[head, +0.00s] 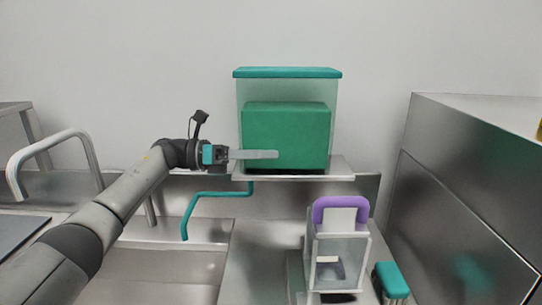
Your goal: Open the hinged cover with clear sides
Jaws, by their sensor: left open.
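The cover (286,86) has a teal top and clear sides. It stands level over a green block (287,135) on a metal shelf at the back centre and looks closed. A bent teal bar (215,195) runs out from below the shelf to the left and down. My left gripper (272,154) comes in from the left, its fingers pointing right across the lower left front of the cover. It is open and nothing shows between its fingers. I cannot tell whether it touches the cover. My right gripper is not in view.
A clear-sided container with a purple handle (341,205) stands at the front right of the cover. A teal-topped item (392,280) is beside it. A tall metal cabinet (465,190) bounds the right. A curved metal rail (50,140) stands at the left.

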